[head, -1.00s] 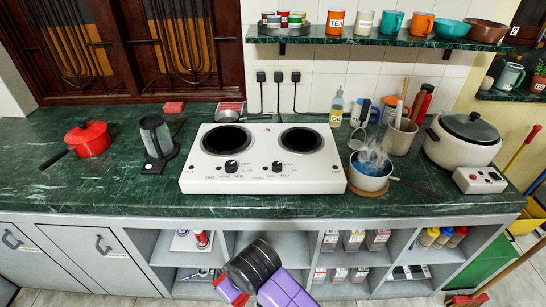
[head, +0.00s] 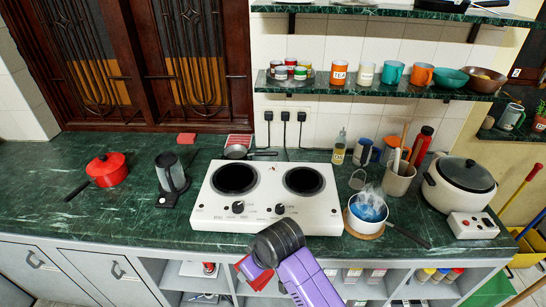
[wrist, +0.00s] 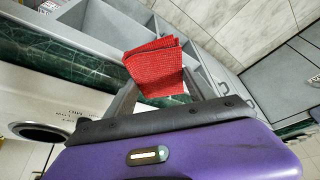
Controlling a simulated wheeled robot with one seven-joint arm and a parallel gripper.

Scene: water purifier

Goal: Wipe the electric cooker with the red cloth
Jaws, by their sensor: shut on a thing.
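The electric cooker (head: 270,198) is a white two-plate hob on the green marble counter, with two black plates and two front knobs. My gripper (wrist: 163,97) is shut on a folded red cloth (wrist: 155,68), which sticks out beyond the fingers in the wrist view. In the head view my dark wrist hides most of the gripper, and only a bit of the red cloth (head: 243,268) shows. The cloth is near the front of the counter, below the cooker's front edge in the picture. In the wrist view part of the cooker (wrist: 40,105) shows at the left.
A red pot (head: 107,170) and a dark grey stand (head: 171,172) are left of the cooker. A small pan (head: 236,151) lies behind it. A steaming pot (head: 368,208), a utensil holder (head: 397,181) and a white lidded pot (head: 460,185) stand to the right. A mug shelf hangs above.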

